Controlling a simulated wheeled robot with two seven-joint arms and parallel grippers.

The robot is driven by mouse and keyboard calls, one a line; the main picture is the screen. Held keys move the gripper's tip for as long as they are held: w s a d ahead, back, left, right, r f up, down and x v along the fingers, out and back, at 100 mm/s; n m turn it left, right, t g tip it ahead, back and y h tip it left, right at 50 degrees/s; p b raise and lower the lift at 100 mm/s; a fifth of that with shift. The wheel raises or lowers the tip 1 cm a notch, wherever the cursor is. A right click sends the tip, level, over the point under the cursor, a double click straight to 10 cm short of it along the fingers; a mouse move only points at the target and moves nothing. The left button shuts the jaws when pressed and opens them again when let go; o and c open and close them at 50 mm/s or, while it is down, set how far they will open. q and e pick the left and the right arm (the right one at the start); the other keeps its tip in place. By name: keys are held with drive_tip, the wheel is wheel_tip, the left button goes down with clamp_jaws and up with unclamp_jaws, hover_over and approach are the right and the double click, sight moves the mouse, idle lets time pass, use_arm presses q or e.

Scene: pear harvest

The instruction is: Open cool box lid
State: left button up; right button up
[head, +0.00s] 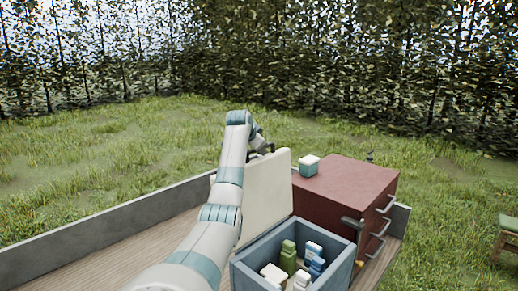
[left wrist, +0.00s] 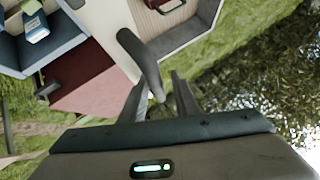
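The cool box (head: 242,269) is a blue-grey open box at the lower middle of the head view, with several bottles inside. Its cream lid (head: 275,188) stands raised, roughly upright, at the box's back left. The lid also shows in the left wrist view (left wrist: 105,18), with a dark bar handle (left wrist: 140,58) on it. My left gripper (head: 262,144) is at the lid's top edge, partly hidden behind my arm. In the left wrist view its fingers (left wrist: 160,98) are apart, with the handle's end between them and a gap on the right side. My right gripper is not in view.
A dark red cabinet (head: 345,183) with metal handles stands right of the lid, with a small green-and-white container (head: 309,166) on top. The grey wall (head: 95,219) of the wooden trailer bed (head: 130,255) runs behind. A green stool (head: 509,223) stands on the grass at right.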

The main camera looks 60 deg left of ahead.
use_arm(q)
drive_tip(key=shift+d+f, duration=0.15)
drive_tip(key=shift+f, duration=0.15)
drive_tip(key=shift+s+d+r+b, duration=0.3)
drive_tip(key=shift+s+r+b, duration=0.1)
drive_tip(key=shift+b, duration=0.2)
drive_tip(key=b+v, duration=0.5)
drive_tip(key=v, duration=1.1)
drive_tip(key=shift+r+b, duration=0.3)
drive_tip(key=shift+b, duration=0.1)
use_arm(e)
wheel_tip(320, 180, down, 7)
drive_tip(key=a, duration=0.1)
use_arm(q)
drive_tip(key=shift+a, duration=0.1)
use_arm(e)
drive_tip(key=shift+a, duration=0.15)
use_arm(q)
drive_tip(key=shift+f, duration=0.1)
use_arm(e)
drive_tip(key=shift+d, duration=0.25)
